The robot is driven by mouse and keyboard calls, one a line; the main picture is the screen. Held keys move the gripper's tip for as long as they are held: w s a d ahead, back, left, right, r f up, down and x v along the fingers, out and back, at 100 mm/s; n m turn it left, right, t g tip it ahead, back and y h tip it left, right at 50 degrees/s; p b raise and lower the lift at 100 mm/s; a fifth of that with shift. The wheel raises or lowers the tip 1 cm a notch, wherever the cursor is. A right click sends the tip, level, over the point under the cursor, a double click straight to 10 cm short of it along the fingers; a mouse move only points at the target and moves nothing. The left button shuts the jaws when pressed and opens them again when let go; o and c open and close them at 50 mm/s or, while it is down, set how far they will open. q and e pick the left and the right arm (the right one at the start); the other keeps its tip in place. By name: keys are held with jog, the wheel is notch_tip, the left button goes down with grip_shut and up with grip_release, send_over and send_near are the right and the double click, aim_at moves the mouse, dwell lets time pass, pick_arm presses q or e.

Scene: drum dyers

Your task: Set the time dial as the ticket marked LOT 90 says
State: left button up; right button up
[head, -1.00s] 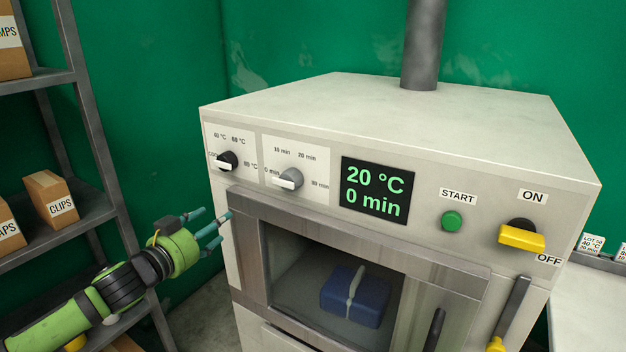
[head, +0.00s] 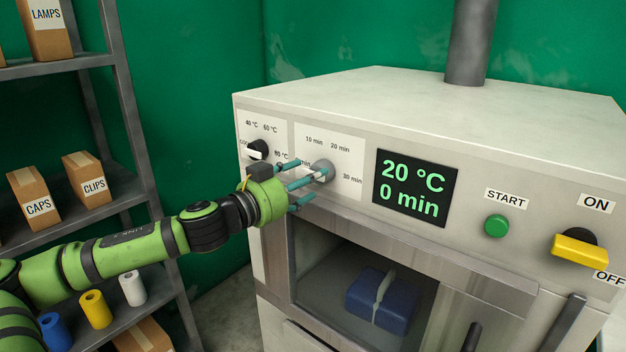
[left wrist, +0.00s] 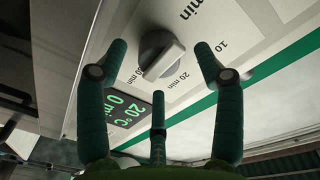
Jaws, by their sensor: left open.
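The time dial (head: 322,170) is a grey knob with a pale grip bar on a white plate, marked 10, 20 and 30 min. It also shows in the left wrist view (left wrist: 158,52). My left gripper (head: 313,176) is open in front of the dial. In the left wrist view its fingers (left wrist: 160,60) are spread to either side of the knob, with a third finger below; I cannot tell whether any touches it. The display (head: 414,188) reads 20 °C and 0 min. The LOT 90 ticket is not in view.
The temperature dial (head: 258,149) is just left of the time dial. The green START button (head: 496,225) and yellow ON/OFF lever (head: 579,251) are to the right. A blue bundle (head: 381,299) lies behind the dyer window. A shelf (head: 120,208) with boxes stands left.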

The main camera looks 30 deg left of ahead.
pick_arm(q)
jog(key=shift+w+d+r+p, duration=0.1)
jog(key=shift+w+d+p, duration=0.2)
jog(key=shift+w+p, duration=0.45)
jog(key=shift+w, duration=0.15)
jog(key=c, duration=1.1)
